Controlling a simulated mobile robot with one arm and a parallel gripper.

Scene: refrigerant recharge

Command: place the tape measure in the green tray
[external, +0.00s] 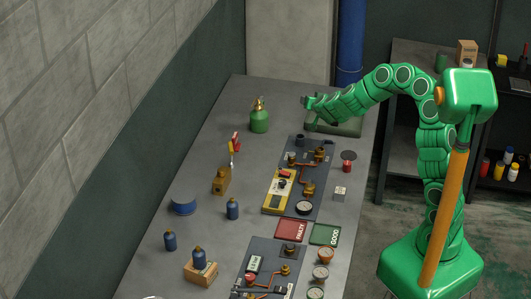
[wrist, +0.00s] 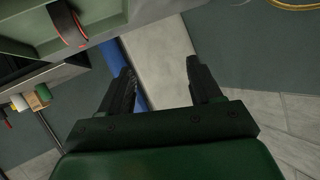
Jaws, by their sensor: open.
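My gripper (external: 308,102) is open over the far end of the workbench, beside a dark green tray (external: 348,129) that my arm partly covers. In the wrist view, the two black fingers (wrist: 160,80) are apart with nothing between them. A dark green tray-like surface (wrist: 108,14) shows at the top left, with a black and orange-red curved object (wrist: 67,22) against it. I cannot tell what this object is. I cannot make out a tape measure for certain in either view. A flat green GOOD pad (external: 325,234) lies nearer the front, beside the red FAULTY pad (external: 291,230).
A green bottle (external: 259,116) stands left of my gripper. Panels with copper fittings (external: 317,154) and a yellow meter (external: 277,191) occupy the bench middle. Blue bottles (external: 232,209) stand at left. A blue pipe (external: 350,45) rises behind the bench. The far left bench corner is clear.

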